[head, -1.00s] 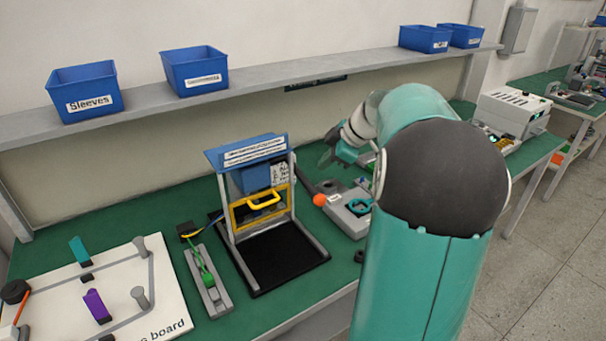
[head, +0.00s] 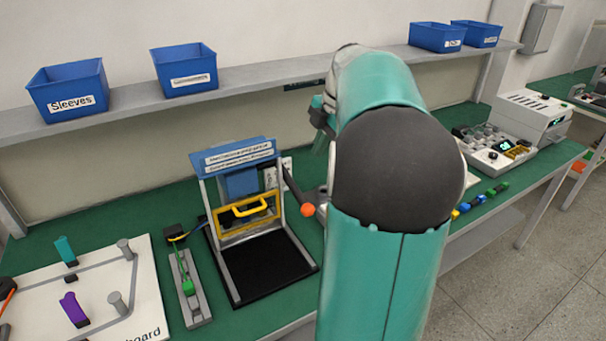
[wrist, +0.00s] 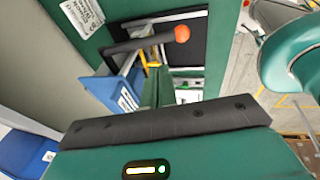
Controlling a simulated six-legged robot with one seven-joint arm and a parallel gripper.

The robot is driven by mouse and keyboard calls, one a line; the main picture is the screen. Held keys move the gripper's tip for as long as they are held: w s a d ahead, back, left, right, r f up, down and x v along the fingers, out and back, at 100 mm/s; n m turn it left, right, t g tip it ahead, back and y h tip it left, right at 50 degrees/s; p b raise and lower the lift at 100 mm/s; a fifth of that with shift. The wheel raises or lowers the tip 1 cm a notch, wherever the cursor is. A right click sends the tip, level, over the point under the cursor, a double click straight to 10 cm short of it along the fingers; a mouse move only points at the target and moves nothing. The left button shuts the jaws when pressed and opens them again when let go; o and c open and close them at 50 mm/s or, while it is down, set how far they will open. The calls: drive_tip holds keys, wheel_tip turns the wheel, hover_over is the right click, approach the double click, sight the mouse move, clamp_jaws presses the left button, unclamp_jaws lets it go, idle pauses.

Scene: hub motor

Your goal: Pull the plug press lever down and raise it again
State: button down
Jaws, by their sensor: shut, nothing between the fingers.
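The plug press (head: 240,160) stands on the green bench, with a blue top, grey posts, a yellow-handled guard and a black base. Its dark lever (head: 292,183) slopes down along the right side to an orange ball knob (head: 307,210). In the wrist view, the lever (wrist: 137,43) and knob (wrist: 182,34) lie beyond my gripper (wrist: 157,88). My gripper is shut and empty, apart from the knob. In the head view my own arm hides most of it; only part of its wrist end shows, above and right of the press.
A grey fixture with a green plug (head: 188,285) lies left of the press. A white board (head: 85,295) with pegs is farther left. Blue bins (head: 68,90) stand on the shelf (head: 130,118) above. A white device (head: 520,120) is at the right. My arm hides the bench right of the lever.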

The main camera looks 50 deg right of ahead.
sight(301, 194)
drive_tip(key=x, duration=1.3)
drive_tip(key=shift+a+f, duration=0.1)
drive_tip(key=shift+f, duration=0.25)
